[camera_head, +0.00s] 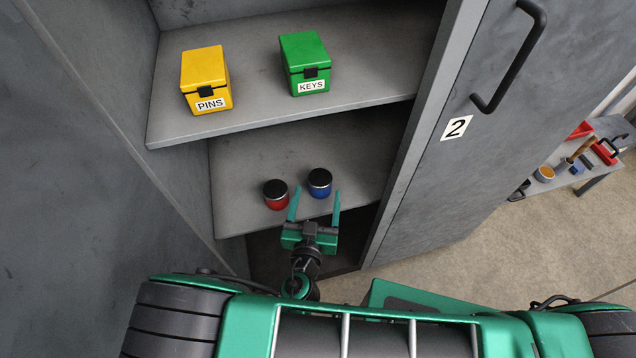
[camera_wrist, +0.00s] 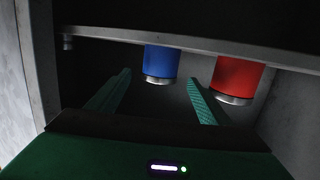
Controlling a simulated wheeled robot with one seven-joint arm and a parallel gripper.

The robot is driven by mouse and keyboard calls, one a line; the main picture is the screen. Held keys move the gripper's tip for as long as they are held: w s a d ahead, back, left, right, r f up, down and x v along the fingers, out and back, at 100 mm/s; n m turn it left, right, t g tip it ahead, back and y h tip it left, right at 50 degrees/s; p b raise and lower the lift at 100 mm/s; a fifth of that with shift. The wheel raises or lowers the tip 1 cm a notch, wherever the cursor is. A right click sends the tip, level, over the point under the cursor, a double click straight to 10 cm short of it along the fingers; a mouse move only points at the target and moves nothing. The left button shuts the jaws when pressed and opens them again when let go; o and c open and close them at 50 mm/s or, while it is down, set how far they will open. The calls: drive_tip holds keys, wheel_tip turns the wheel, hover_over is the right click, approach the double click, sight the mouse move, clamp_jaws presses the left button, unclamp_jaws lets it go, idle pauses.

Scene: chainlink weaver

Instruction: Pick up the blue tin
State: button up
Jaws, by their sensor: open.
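The blue tin (camera_head: 320,186) with a black and silver lid stands upright on the lower shelf of the cabinet. My gripper (camera_head: 316,193) is open, with its two green fingers pointing into the cabinet toward the blue tin. In the wrist view, which appears upside down, the blue tin (camera_wrist: 160,60) lies ahead between the lines of the open fingers (camera_wrist: 159,77). The fingers hold nothing. Whether the fingertips reach beside the tin is hard to tell.
A red tin (camera_head: 276,196) stands left of the blue one, close to the left finger; it also shows in the wrist view (camera_wrist: 237,76). A yellow box (camera_head: 203,72) and a green box (camera_head: 303,58) sit on the upper shelf (camera_head: 260,110). The cabinet door (camera_head: 470,170) is at right.

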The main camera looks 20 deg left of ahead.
sight(322, 170)
drive_tip(key=x, duration=1)
drive_tip(key=shift+w, duration=0.35)
drive_tip(key=c, duration=1.2)
drive_tip(key=shift+r, duration=0.1)
drive_tip(key=shift+c, duration=0.2)
